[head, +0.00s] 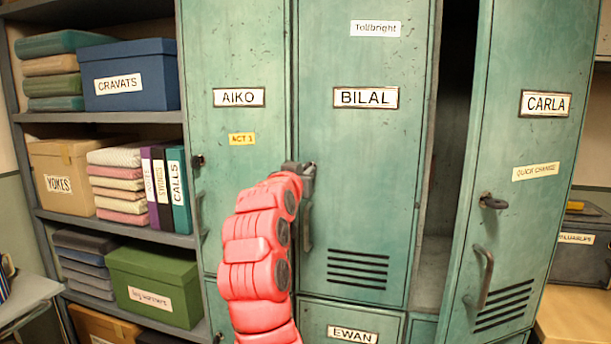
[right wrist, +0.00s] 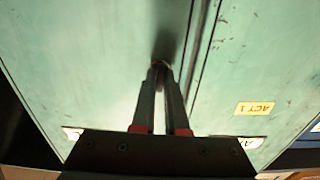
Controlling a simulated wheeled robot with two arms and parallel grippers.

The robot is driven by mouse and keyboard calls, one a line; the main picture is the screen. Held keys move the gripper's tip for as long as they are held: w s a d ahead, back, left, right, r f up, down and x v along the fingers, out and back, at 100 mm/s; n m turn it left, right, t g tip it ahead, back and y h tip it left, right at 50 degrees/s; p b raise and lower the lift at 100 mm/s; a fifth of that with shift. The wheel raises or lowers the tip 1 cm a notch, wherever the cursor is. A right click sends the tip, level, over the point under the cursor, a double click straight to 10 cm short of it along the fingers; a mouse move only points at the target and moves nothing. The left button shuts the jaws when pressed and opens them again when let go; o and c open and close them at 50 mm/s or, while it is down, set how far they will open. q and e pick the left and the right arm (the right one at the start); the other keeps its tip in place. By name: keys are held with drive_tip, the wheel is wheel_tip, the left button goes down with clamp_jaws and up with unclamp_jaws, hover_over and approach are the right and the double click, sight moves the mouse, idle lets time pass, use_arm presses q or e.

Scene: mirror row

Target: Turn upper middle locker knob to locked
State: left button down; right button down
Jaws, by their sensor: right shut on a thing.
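The upper middle locker (head: 350,160) is teal with a BILAL label (head: 366,97), and its door looks closed. My red right arm reaches up to the left edge of this door. My right gripper (head: 309,170) is at the knob's place there, just above the door's handle (head: 307,230). In the right wrist view, the right gripper (right wrist: 162,66) has its fingers closed together at the tips on the small dark knob against the door. The knob is almost wholly hidden, so I cannot tell which way it is turned. My left gripper is not in view.
The AIKO locker (head: 238,60) at left has its own knob (head: 198,161) and looks closed. The CARLA door (head: 525,150) at right stands open, its knob and handle jutting out. Shelves with boxes (head: 130,75) are at far left; a wooden surface (head: 575,315) is at lower right.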

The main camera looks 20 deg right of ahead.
idle(0.3)
drive_tip(key=c, duration=0.9)
unclamp_jaws()
drive_tip(key=shift+c, duration=0.2)
drive_tip(key=v, duration=1.7)
drive_tip(key=shift+a, duration=0.2)
drive_tip(key=shift+s, duration=0.1)
